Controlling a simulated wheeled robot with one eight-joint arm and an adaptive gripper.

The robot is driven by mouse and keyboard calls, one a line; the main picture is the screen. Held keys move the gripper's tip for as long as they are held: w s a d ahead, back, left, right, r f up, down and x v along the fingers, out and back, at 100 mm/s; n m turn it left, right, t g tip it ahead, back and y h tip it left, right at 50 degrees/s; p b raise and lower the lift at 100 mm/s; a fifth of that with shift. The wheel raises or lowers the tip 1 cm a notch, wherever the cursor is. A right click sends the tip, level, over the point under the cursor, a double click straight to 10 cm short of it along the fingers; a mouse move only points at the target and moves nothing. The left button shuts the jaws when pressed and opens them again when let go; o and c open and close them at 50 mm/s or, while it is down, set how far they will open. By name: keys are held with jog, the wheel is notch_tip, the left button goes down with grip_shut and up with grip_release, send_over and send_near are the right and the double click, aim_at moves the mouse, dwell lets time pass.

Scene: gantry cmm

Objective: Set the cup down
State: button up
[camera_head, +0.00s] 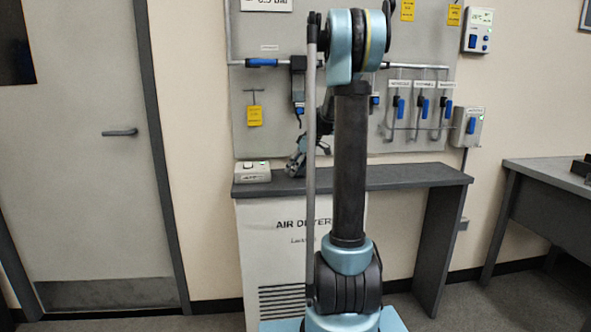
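I cannot make out a cup in this view. My gripper (297,164) shows small and dark, partly behind my own arm, just over the left part of the grey bench top (415,175). Its fingers are too small and too covered to show whether they are open or shut, or whether they hold anything. My arm's upright links hide the middle of the bench top.
A small white box (252,172) sits on the bench's left end. Behind is a wall panel (270,140) with pipes and blue-handled valves (423,107). An air dryer cabinet (268,245) stands beneath. Another table (548,175) is at right, a door (95,190) at left.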

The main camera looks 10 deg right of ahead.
jog(key=shift+r, duration=0.1)
dwell(0.3)
jog(key=v, duration=1.2)
jog(key=s+a+f+m+h, duration=0.1)
jog(key=s+a+f+m, duration=0.3)
jog(key=s, duration=0.7)
jog(key=s+d+f+m+g+h, duration=0.15)
jog(key=s+f, duration=0.35)
jog(key=s, duration=0.6)
jog(key=s+a+f+m+t+h, duration=0.1)
jog(key=s+a+f+m, duration=0.3)
jog(key=s, duration=0.7)
jog(key=s+d+f+m+h, duration=0.1)
jog(key=s+d+f, duration=0.2)
jog(key=s+f, duration=0.5)
jog(key=shift+d+f, duration=0.3)
jog(key=shift+f, duration=0.6)
jog(key=shift+s+m+g+h, duration=0.1)
jog(key=shift+m+g+h, duration=0.15)
jog(key=shift+w+f, duration=0.2)
jog(key=shift+w, duration=0.25)
